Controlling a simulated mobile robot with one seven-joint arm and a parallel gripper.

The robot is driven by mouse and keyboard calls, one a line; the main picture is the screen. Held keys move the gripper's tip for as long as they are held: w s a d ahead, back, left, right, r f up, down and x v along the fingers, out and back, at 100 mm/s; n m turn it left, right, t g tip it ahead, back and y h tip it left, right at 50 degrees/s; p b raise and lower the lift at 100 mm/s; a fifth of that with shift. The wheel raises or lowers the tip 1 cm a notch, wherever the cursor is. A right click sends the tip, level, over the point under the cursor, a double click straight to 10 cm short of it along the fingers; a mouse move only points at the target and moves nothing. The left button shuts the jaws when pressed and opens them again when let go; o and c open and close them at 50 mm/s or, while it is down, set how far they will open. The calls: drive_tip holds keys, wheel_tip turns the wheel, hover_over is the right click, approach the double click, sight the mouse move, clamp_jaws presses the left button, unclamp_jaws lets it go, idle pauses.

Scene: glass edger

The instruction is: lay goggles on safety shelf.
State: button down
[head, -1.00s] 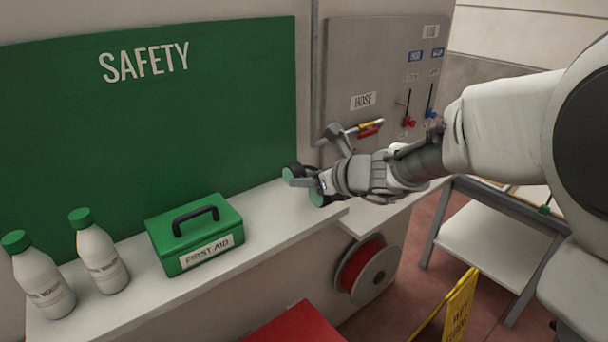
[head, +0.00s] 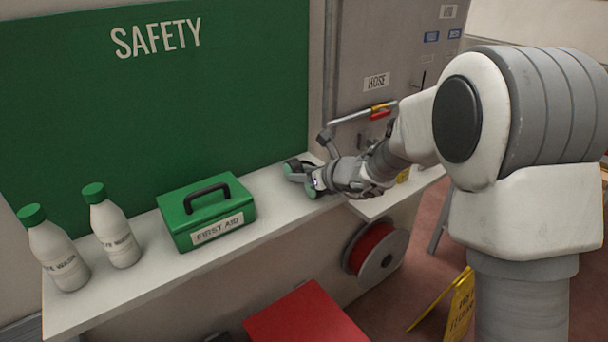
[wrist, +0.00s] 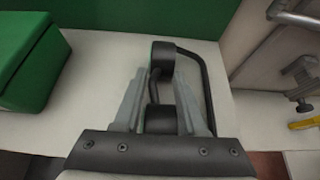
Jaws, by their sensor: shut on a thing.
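My gripper (head: 304,181) is shut on the goggles (head: 294,167), which have dark round cups and green lenses. It holds them at the right end of the white safety shelf (head: 272,194), under the green SAFETY board. In the wrist view, the goggles (wrist: 162,56) sit between the two grey fingers of my gripper (wrist: 160,92), with one cup beyond the other and a black strap looping to the right. The safety shelf (wrist: 95,75) lies below them. I cannot tell whether the goggles touch it.
A green first aid box (head: 207,213) stands left of the goggles, with a clear stretch between. Two white bottles (head: 115,235) with green caps stand farther left. A hose panel (head: 385,50) and tools are at the right. A red reel (head: 375,250) hangs below.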

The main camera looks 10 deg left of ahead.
drive_tip(key=shift+f, duration=0.1)
drive_tip(key=shift+f+b, duration=0.15)
drive_tip(key=shift+b, duration=0.15)
drive_tip(key=shift+c, duration=2.3)
unclamp_jaws()
drive_tip(key=shift+r, duration=0.2)
